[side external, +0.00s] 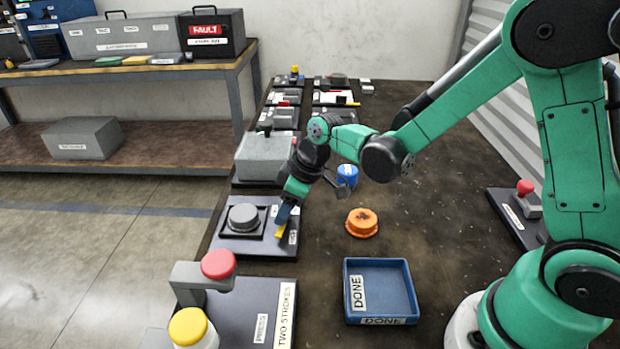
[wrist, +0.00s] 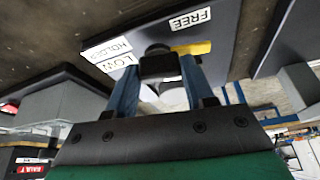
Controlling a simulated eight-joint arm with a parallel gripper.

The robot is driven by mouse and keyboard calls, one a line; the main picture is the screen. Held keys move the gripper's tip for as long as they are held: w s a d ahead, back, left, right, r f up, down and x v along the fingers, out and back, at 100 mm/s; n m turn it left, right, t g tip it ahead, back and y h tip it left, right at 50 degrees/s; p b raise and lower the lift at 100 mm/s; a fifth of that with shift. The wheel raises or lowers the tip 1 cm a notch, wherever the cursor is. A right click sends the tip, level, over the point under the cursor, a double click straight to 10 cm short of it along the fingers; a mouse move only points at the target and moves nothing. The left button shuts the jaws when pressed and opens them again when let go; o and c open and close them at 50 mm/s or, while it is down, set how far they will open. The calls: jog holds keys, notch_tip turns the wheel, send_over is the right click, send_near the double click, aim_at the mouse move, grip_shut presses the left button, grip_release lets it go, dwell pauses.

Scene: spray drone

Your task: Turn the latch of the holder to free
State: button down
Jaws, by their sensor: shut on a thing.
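The holder (side external: 230,245) is a dark plate at the left edge of the bench, with a grey round piece (side external: 243,217) seated in a square frame. Its latch (side external: 281,230) shows as a yellow bar on the right part of the plate. My gripper (side external: 285,212) points down onto it and is shut on the latch. In the wrist view the blue fingers of my gripper (wrist: 160,68) are at a dark knob, and the yellow latch bar (wrist: 193,48) sticks out to the right. The FREE label (wrist: 190,19) is beyond the bar; the LOW HOLDER labels (wrist: 107,52) are left.
An orange round piece (side external: 362,222) and a blue piece (side external: 347,173) stand right of my gripper. A blue DONE tray (side external: 409,290) is in front. A red button station (side external: 219,265) is nearer the camera. A grey block (side external: 262,158) sits behind the holder.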

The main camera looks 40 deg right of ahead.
jog(key=shift+n+g+y, duration=0.3)
jog(key=shift+n, duration=0.7)
jog(key=shift+c, duration=1.6)
grip_release()
jog(key=shift+v, duration=2.85)
